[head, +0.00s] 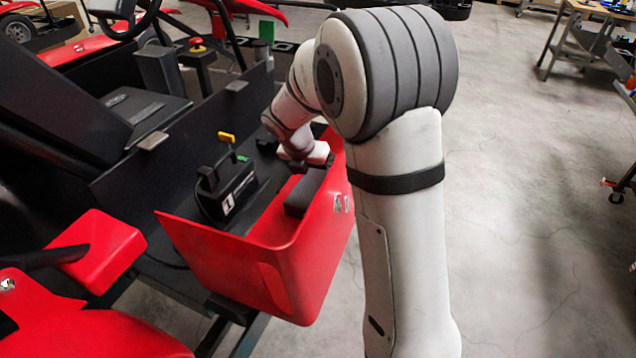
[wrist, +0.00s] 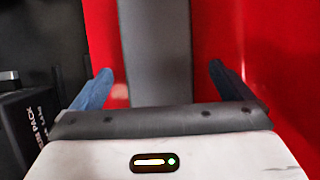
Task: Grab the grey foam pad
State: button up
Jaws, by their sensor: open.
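The grey foam pad (wrist: 155,45) shows in the wrist view as a long grey strip running up the middle, against red bodywork. In the head view the pad (head: 304,193) is a dark grey bar inside the red side pod of the kart. My gripper (wrist: 160,74) is open, with one blue-grey finger on each side of the pad and visible space on both sides. I cannot tell whether the fingertips reach down past the pad's top. In the head view my gripper (head: 300,165) is at the pad's far end, partly hidden by my wrist. The pad's near end in the wrist view is hidden by my gripper body.
A black battery pack (head: 228,192) with a yellow-tipped lever stands left of the pad; its lettered side shows in the wrist view (wrist: 28,125). The red side pod (head: 285,265) walls the pad in on the right and near side. Open concrete floor (head: 510,200) lies to the right.

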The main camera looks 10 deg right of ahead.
aim_at(318, 175)
jog(key=x, duration=0.4)
jog(key=shift+w+f, duration=0.1)
jog(key=shift+f, duration=0.05)
jog(key=shift+c, duration=0.2)
jog(key=c, duration=1)
